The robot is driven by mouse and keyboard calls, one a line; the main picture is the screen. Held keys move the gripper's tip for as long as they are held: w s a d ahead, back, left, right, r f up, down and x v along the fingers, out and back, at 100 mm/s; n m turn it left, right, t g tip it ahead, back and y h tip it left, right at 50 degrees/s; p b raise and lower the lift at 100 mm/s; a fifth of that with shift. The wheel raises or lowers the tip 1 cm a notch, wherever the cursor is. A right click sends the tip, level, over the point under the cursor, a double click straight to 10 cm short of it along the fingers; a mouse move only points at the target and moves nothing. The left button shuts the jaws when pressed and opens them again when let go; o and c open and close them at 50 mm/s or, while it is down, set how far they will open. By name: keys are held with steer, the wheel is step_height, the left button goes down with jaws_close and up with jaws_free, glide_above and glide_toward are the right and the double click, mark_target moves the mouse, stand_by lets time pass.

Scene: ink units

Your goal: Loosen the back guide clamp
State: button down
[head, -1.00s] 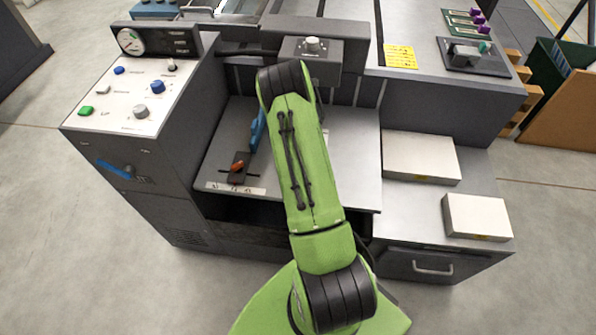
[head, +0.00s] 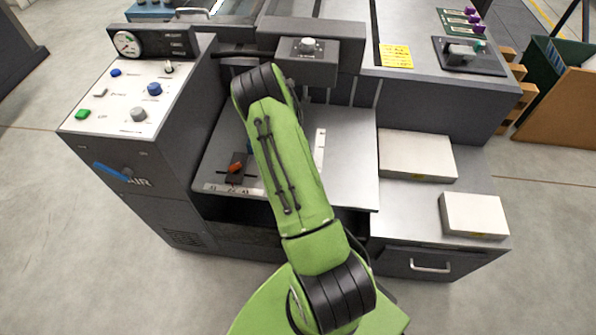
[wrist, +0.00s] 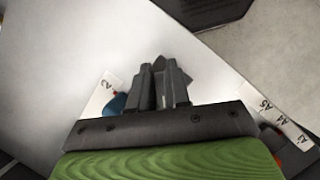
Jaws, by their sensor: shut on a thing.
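My gripper (wrist: 160,75) shows in the wrist view, its dark fingers close together. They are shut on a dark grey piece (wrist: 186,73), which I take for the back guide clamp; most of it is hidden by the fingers. In the head view my arm hides the gripper and the clamp. Another clamp with an orange lever (head: 235,167) sits at the front left of the grey feed table (head: 345,180).
A control cabinet (head: 120,110) with knobs stands left of the table. Two white paper stacks (head: 417,154) lie on the right shelf. A grey block with a knob (head: 307,62) overhangs the back. The table's right part is clear.

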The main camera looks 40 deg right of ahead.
steer(key=c, duration=1.1)
jaws_free()
steer(key=p+v, duration=0.3)
steer(key=v, duration=1.2)
steer(key=shift+w+r+p, duration=0.2)
steer(key=shift+r+p, duration=0.15)
steer(key=shift+p, duration=0.05)
